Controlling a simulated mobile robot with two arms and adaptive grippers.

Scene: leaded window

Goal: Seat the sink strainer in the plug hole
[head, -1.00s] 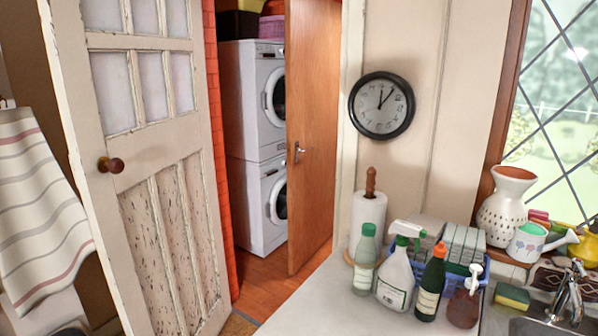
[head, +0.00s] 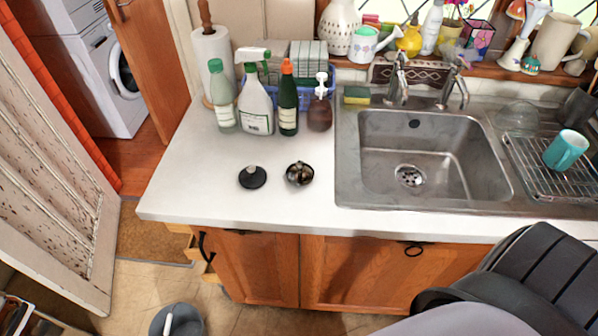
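A small dark metallic, rounded piece that looks like the sink strainer (head: 299,173) lies on the white worktop, left of the sink. The plug hole (head: 409,176) is a round metal drain in the floor of the steel sink basin, with dark openings showing. Neither of my grippers shows in the head view.
Several bottles stand at the back left of the worktop (head: 185,190), near a paper towel roll (head: 212,62). A tap (head: 398,80) rises behind the basin (head: 440,150). A teal mug (head: 566,149) sits on the drying rack at right. The worktop's front left is clear.

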